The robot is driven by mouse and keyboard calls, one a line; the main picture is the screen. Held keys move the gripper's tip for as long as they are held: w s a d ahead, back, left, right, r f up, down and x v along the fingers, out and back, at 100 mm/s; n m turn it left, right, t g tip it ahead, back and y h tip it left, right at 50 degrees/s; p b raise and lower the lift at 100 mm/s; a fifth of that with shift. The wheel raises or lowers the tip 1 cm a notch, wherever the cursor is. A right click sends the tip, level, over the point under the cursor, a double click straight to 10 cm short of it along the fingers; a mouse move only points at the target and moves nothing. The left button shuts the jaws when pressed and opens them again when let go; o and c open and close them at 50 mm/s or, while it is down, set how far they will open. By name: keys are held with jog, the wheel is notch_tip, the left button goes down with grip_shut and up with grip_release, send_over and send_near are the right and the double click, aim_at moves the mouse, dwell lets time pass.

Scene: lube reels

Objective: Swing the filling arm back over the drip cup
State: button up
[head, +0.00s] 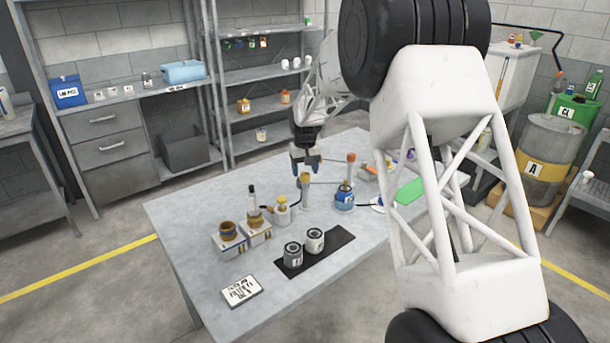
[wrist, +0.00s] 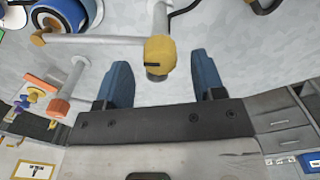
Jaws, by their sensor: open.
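A grey filling arm (wrist: 100,39) runs level from a post with a yellow cap (wrist: 160,55). Its far end, at the left of the wrist view, lies beside or over a blue round vessel (wrist: 62,12); I cannot tell which. In the head view the yellow-capped post (head: 305,179) and blue vessel (head: 344,198) stand mid-table. My gripper (head: 305,166) is just above the yellow cap. Its blue fingers (wrist: 160,82) are open, one on each side of the cap with gaps, holding nothing. I cannot tell for sure which vessel is the drip cup.
An orange-capped post (wrist: 60,106) stands near the blue vessel. Several jars and small blocks (head: 255,232), two filter cans (head: 303,247) on a black mat, and a label card (head: 241,291) occupy the front of the table (head: 190,215). A green block (head: 410,191) lies right.

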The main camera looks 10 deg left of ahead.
jog(key=shift+f, duration=1.1)
grip_shut()
